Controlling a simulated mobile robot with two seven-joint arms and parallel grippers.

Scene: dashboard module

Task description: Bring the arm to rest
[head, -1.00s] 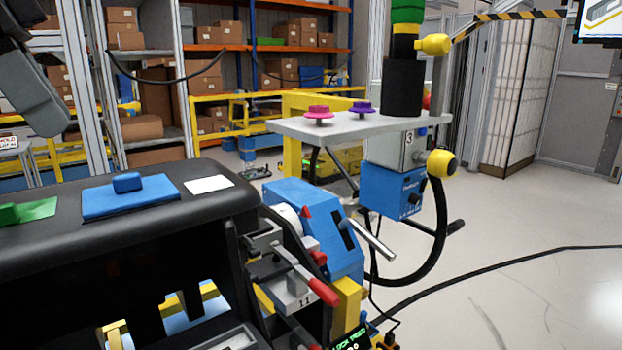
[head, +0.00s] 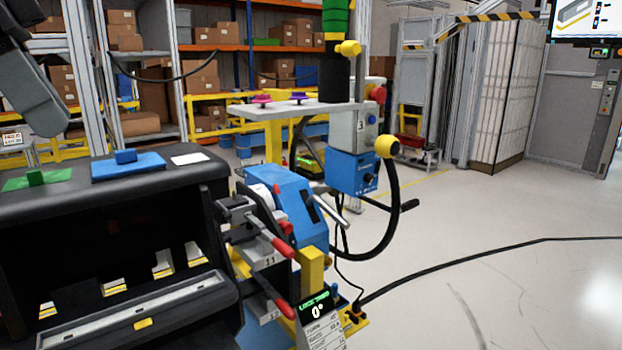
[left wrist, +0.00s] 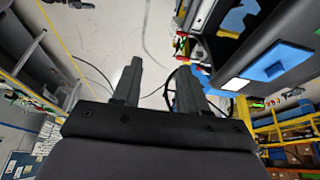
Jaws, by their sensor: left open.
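My left gripper (left wrist: 157,88) shows in the left wrist view with its two dark fingers apart and nothing between them. In the head view my left arm hangs in at the upper left corner, above and apart from the black dashboard module (head: 208,172). The fingertips are not clear in the head view. My right gripper is in neither view.
Blue (head: 145,168) and green (head: 55,178) pads lie on the module. A fixture with red-handled clamps (head: 282,247) and a display (head: 317,305) stands at its right end. Beyond is a grey shelf (head: 300,108) on a post. Open floor (head: 500,230) with a cable lies right.

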